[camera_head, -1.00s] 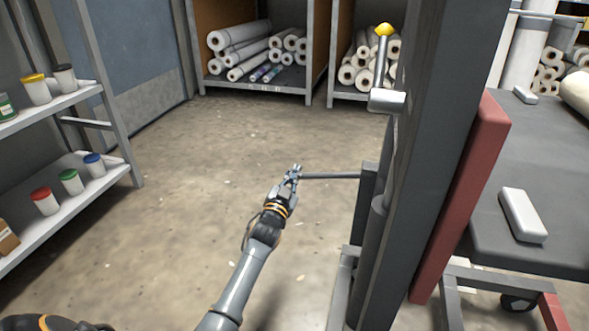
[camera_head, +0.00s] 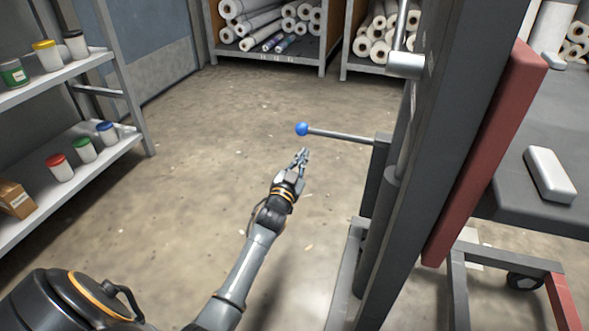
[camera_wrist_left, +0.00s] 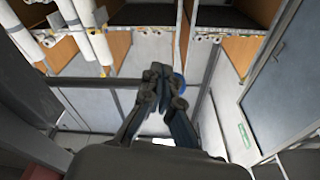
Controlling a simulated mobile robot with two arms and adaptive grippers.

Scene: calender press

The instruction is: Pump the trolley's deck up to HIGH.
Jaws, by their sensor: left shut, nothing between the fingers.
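A thin grey lever (camera_head: 345,136) with a blue ball knob (camera_head: 302,129) sticks out to the left from a dark upright column (camera_head: 436,150). My left gripper (camera_head: 304,154) is shut and empty, with its tips just below and nearer than the knob in the head view. In the left wrist view the closed fingers (camera_wrist_left: 165,78) partly cover the blue knob (camera_wrist_left: 180,82), and the lever (camera_wrist_left: 95,80) runs in from the left. I cannot tell whether the fingers touch it. The grey deck (camera_head: 520,205) is at the right. My right gripper is out of view.
A shelf (camera_head: 100,155) with lidded jars stands at the left. Racks of white rolls (camera_head: 270,25) stand at the back. A second grey fitting (camera_head: 405,65) juts from the column. A white block (camera_head: 549,174) lies on the deck. The floor (camera_head: 230,120) between is clear.

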